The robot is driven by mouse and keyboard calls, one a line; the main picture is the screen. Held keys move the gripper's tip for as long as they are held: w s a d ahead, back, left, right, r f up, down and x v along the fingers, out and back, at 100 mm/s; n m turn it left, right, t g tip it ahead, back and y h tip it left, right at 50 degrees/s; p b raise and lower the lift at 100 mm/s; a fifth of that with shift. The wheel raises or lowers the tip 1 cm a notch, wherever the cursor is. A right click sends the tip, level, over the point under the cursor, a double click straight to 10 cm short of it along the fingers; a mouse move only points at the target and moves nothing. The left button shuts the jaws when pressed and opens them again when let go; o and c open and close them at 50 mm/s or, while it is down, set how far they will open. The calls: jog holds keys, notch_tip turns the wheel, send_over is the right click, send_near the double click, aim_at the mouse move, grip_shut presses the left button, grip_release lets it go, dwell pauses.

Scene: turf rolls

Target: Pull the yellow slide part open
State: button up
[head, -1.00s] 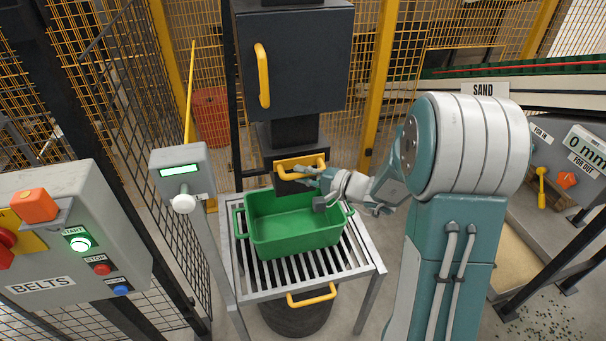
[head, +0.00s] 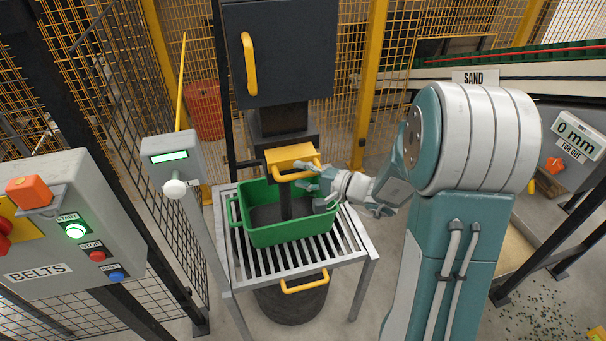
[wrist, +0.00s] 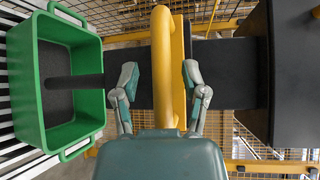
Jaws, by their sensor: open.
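The yellow slide part (head: 289,153) sticks out from the dark chute below the black cabinet, with its yellow handle in front. A dark stream (head: 286,203) falls from the chute into the green bin (head: 246,232), where dark material covers the floor. My gripper (head: 312,176) is at the handle, reaching in from the right. In the wrist view the yellow handle (wrist: 161,50) stands between the two spread fingers of my gripper (wrist: 161,85), with a gap on each side. The stream also shows in the wrist view (wrist: 72,82).
The bin stands on a slatted metal table (head: 350,258) with a dark bucket (head: 293,308) beneath. A grey post with a display (head: 170,156) and the BELTS panel (head: 70,240) stand at the left. Yellow mesh fencing closes off the back.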

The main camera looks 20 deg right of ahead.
jog(key=shift+a, duration=0.1)
jog(key=shift+s, duration=0.2)
jog(key=v, duration=1.1)
jog(key=shift+d, duration=0.4)
jog(key=shift+s, duration=0.1)
jog(key=s+a+r+n+g+h, duration=0.3)
jog(key=s+a+n+g, duration=0.4)
jog(key=s+a+g, duration=0.35)
jog(key=s+d+r+n+t+h, duration=0.1)
jog(key=s+r+n+t+h, duration=0.2)
jog(key=h, duration=0.5)
jog(key=s+r+t, duration=0.1)
jog(key=s+r, duration=0.1)
jog(key=s, duration=0.1)
jog(key=shift+d+n+h, duration=0.2)
jog(key=shift+n+h, duration=0.1)
